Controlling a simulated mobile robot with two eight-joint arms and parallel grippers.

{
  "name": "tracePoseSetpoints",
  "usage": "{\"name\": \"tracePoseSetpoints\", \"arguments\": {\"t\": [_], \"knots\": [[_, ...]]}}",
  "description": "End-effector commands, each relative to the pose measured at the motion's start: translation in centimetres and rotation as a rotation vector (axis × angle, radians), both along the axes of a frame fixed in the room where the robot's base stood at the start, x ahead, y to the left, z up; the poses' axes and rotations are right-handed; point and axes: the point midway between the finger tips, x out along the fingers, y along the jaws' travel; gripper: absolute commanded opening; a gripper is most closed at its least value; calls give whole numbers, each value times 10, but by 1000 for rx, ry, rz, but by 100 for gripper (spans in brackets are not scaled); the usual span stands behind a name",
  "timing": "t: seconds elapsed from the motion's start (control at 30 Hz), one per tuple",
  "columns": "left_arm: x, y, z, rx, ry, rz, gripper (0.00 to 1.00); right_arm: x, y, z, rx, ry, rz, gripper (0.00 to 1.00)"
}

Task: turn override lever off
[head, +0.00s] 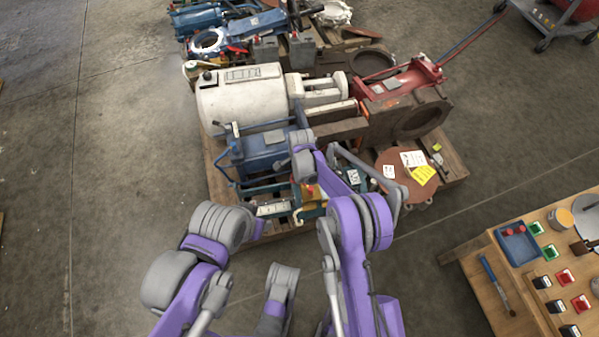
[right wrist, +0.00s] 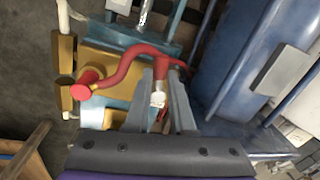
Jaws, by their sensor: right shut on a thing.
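The override lever (right wrist: 125,66) is a red, S-curved handle with a round red knob at its left end in the right wrist view. It sits over a yellow block on teal equipment. My right gripper (right wrist: 159,85) has its two grey fingers on either side of the lever's straight upright part, shut on it. A small pale tag shows between the fingers. In the head view a small red and yellow patch (head: 309,191) of this unit shows beside my right arm, which hides much of it. My left arm is folded at lower left; its fingertips do not show.
A blue machine (head: 262,150) stands close behind the lever unit on the wooden pallet. A white cylinder motor (head: 240,98) and a red jack (head: 398,84) lie beyond. A wooden table with buttons (head: 512,298) is at lower right. The floor at left is clear.

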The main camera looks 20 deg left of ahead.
Motion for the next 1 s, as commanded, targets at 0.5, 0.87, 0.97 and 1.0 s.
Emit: {"name": "tracePoseSetpoints", "arguments": {"t": [0.5,0.87,0.97,1.0], "knots": [[0,0,-3,0,1,0,50,7,5,0,-1,-2,-249,0],[0,0,-3,0,1,0,50,7,5,0,0,-2,-272,0],[0,0,-3,0,1,0,50,7,5,0,0,-2,-272,0],[0,0,-3,0,1,0,50,7,5,0,0,-2,-271,0]]}}
